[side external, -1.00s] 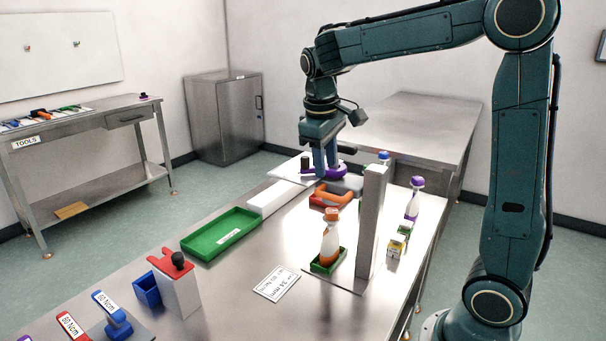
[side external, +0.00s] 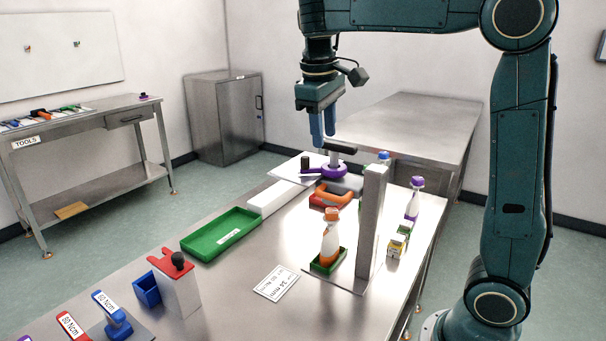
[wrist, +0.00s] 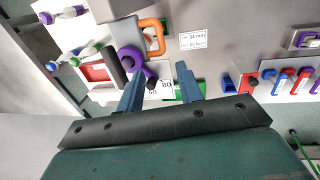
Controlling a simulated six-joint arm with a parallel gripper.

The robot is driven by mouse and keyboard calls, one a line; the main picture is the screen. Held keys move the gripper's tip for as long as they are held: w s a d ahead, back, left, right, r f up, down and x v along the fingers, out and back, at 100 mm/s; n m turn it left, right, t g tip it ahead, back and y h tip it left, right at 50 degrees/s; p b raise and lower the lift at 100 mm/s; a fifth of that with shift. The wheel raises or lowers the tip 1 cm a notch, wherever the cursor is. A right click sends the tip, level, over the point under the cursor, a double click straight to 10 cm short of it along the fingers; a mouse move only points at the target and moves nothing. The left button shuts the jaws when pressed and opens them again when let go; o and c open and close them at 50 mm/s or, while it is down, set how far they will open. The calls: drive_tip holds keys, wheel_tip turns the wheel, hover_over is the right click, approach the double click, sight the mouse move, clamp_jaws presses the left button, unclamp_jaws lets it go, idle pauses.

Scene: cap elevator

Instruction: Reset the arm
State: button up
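My gripper (side external: 322,140) hangs fingers-down above the far end of the steel table. Its two blue fingers are apart with nothing between them, as the wrist view also shows (wrist: 160,72). Below it a purple ring-shaped tool (side external: 333,173) with a grey post and dark handle sits at a white station. The purple tool also shows just beyond the left finger in the wrist view (wrist: 130,58). The gripper is clear of it. My arm is bent, with its upper link roughly level.
A tall grey post (side external: 371,225) stands near an orange-and-white bottle (side external: 329,240) in a green holder. An orange handle (side external: 325,199), a green tray (side external: 221,232), a red-and-white block (side external: 176,285) and blue and red torque tools stand on the table. Air around the gripper is free.

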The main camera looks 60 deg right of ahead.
drive_tip(key=shift+s, duration=0.1)
idle(0.4)
drive_tip(key=s+a+f+t+y, duration=0.1)
drive_tip(key=s+a+f+t, duration=0.1)
drive_tip(key=s, duration=0.6)
drive_tip(key=s+a+f+t+y, duration=0.1)
drive_tip(key=s+a+f+t, duration=0.2)
drive_tip(key=s+a+f, duration=0.2)
drive_tip(key=shift+s+a+f+t, duration=0.3)
drive_tip(key=shift+s+a, duration=0.65)
drive_tip(key=shift+s, duration=1.2)
